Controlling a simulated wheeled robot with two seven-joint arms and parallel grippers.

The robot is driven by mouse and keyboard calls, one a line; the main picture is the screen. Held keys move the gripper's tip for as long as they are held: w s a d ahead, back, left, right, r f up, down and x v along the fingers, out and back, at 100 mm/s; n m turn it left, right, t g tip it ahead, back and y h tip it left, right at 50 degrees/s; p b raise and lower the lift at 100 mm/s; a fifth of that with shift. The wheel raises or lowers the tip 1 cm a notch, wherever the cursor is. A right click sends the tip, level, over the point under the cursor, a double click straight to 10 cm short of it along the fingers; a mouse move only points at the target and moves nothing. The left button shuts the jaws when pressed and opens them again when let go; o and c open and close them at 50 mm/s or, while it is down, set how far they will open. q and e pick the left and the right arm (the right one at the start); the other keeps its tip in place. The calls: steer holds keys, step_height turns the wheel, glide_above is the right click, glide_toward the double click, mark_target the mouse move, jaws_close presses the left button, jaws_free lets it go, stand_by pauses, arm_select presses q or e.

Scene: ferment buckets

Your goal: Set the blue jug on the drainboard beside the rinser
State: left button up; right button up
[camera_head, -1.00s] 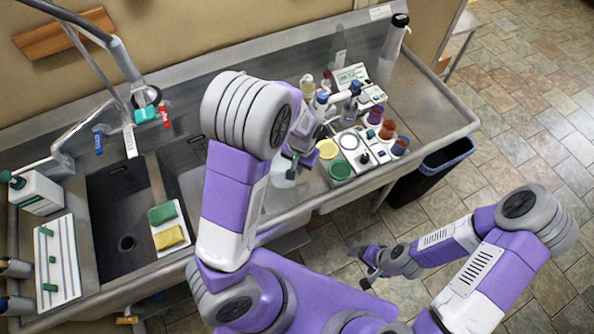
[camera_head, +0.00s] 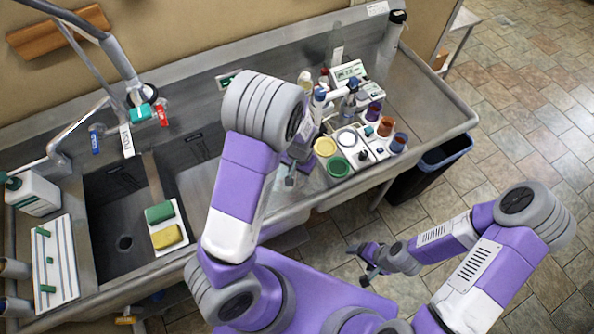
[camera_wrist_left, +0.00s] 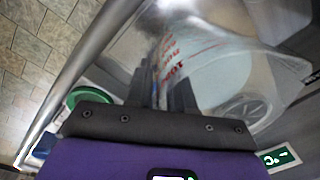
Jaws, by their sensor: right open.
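A translucent pale jug (camera_wrist_left: 215,75) with red markings fills the upper middle of the left wrist view. In the head view my arm and left gripper cover it. My left gripper (camera_head: 291,172) is low over the front of the steel counter, left of the green and yellow lids. In the left wrist view its dark fingers (camera_wrist_left: 165,90) are against or just in front of the jug's wall; whether they pinch it I cannot tell. My right gripper (camera_head: 362,263) is open and empty over the floor, away from the counter. The drainboard (camera_head: 425,105) is bare steel at right.
Lids, cups and meters crowd a tray (camera_head: 375,150) right of my left gripper. The sink basin (camera_head: 120,215) with sponges (camera_head: 160,213) and a white ridged board (camera_head: 52,265) lie left. A dark bin (camera_head: 430,165) stands below the right end.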

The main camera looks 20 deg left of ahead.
arm_select(q)
steer(key=shift+o, duration=0.7)
steer(key=shift+r, duration=0.25)
step_height(320, 180, up, 12)
steer(key=p, duration=0.1)
steer(key=shift+d, duration=0.3)
steer(key=shift+f, duration=0.1)
